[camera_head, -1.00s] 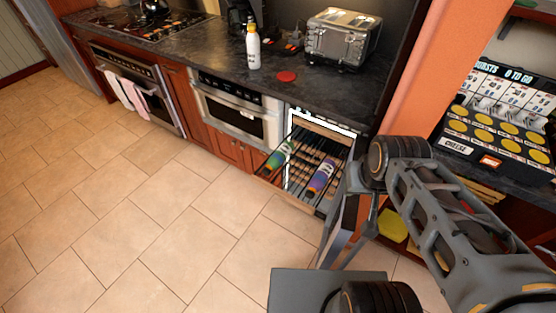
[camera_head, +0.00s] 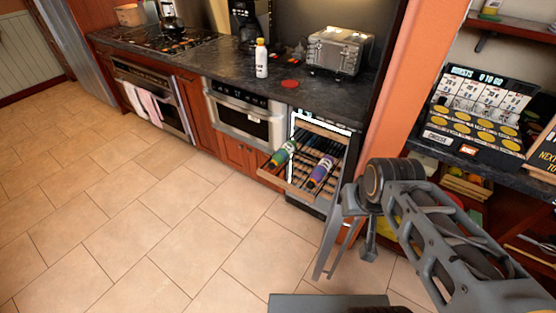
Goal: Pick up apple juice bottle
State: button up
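Two bottles lie tilted on the pulled-out slatted rack of a low cooler under the counter. One has a green label (camera_head: 284,152); the other has a purple label (camera_head: 321,171). A white bottle with an orange-yellow cap (camera_head: 262,58) stands upright on the dark counter. The labels are too small to read, so I cannot tell which bottle is apple juice. My gripper (camera_head: 347,238) hangs at the end of my arm, in front and lower right of the rack, apart from all three bottles. Its fingers are partly hidden and I cannot make out their opening.
The rack (camera_head: 270,183) juts out over the tiled floor, which is clear at left. A toaster (camera_head: 338,51) and a red disc (camera_head: 290,84) sit on the counter.

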aim_at(280, 156)
jog(key=u, duration=1.3)
jog(key=i, duration=2.95)
jog(key=z, duration=2.7)
